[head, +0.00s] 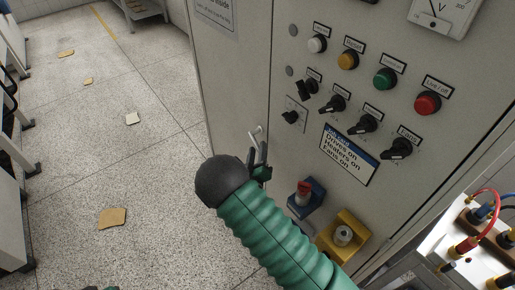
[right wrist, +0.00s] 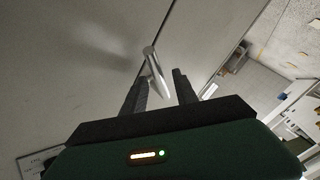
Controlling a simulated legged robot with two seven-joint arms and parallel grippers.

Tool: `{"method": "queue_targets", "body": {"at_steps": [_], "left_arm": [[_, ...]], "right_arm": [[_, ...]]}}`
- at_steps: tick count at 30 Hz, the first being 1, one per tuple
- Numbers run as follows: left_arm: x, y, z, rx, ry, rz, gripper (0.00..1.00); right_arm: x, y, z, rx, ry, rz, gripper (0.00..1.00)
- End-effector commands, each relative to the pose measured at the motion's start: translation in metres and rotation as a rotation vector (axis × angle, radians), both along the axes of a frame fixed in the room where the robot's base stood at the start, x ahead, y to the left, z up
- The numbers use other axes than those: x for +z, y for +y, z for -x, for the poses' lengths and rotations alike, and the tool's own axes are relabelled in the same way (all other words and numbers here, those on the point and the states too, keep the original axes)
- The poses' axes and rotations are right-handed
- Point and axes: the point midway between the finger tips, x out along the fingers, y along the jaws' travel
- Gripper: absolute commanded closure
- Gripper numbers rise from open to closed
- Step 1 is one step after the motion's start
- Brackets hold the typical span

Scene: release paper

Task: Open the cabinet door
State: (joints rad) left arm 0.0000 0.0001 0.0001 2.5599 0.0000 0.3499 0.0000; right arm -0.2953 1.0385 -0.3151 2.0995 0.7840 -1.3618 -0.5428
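The grey cabinet door (head: 232,75) stands shut, flush with the panel beside it. Its small metal lever handle (head: 255,135) sits near the vertical seam. In the right wrist view the handle (right wrist: 154,70) sticks out between my two dark fingers. My right gripper (head: 261,160) is at the handle, with its fingers apart (right wrist: 160,88). The left finger looks very close to the handle; I cannot tell whether it touches. A gap shows on the right finger's side. A small dark piece at the bottom edge of the head view (head: 100,288) may be my left gripper.
The control panel (head: 300,75) right of the seam carries buttons, rotary switches and a label. A box with cables (head: 470,240) stands lower right. The speckled floor (head: 150,165) at left is mostly clear.

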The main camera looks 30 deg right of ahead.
Motion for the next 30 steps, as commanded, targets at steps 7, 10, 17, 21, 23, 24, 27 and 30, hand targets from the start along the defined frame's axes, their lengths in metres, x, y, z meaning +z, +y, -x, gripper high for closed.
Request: {"method": "queue_targets", "body": {"at_steps": [7,10,17,21,23,24,27,30], "left_arm": [[-0.005,0.0,0.0,0.0,0.0,0.0,0.64],[-0.004,0.0,0.0,0.0,0.0,0.0,0.64],[-0.004,0.0,0.0,0.0,0.0,0.0,0.64],[-0.004,0.0,0.0,0.0,0.0,0.0,0.64],[-0.004,0.0,0.0,0.0,0.0,0.0,0.64],[-0.004,0.0,0.0,0.0,0.0,0.0,0.64],[-0.004,0.0,0.0,0.0,0.0,0.0,0.64],[-0.004,0.0,0.0,0.0,0.0,0.0,0.64]], "right_arm": [[-0.001,-0.013,-0.018,0.001,0.0,-0.001,0.65],[0.0,-0.013,-0.018,0.002,0.0,-0.002,0.65],[0.0,-0.013,-0.017,0.001,0.0,-0.001,0.82],[0.0,-0.013,-0.018,0.002,0.0,-0.002,1.0],[-0.001,-0.012,-0.018,0.002,0.0,-0.002,1.0],[-0.001,-0.012,-0.018,0.002,0.0,-0.002,1.0],[-0.001,-0.012,-0.018,0.002,0.001,-0.002,1.0],[-0.001,-0.012,-0.018,0.002,0.002,-0.002,1.0]]}}
